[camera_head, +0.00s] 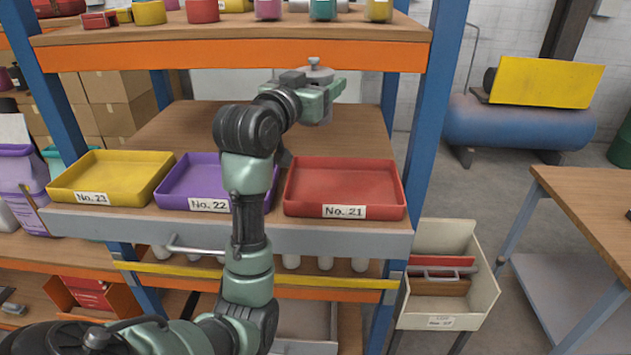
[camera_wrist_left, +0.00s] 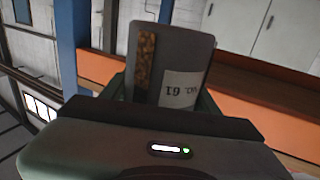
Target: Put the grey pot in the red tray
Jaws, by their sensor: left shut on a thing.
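The grey pot (camera_head: 317,72), with a knobbed lid, is held in my left gripper (camera_head: 328,93). The gripper's jaws cover much of the pot's body in the head view. In the left wrist view the pot (camera_wrist_left: 190,58) shows a white "No. 61" label and a narrow window with brown contents, between the fingers (camera_wrist_left: 165,92). The red tray (camera_head: 345,163), labelled "No. 21", sits empty at the right of the shelf's front edge. The pot is raised above the shelf, behind and above the red tray in the picture. My right gripper is in neither view.
A purple tray (camera_head: 178,200) and a yellow tray (camera_head: 60,187) stand left of the red one, both seemingly empty. An orange beam (camera_head: 180,55) of the upper shelf runs behind the gripper. A blue post (camera_head: 436,100) stands at right. Bare shelf board (camera_head: 185,128) lies behind the trays.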

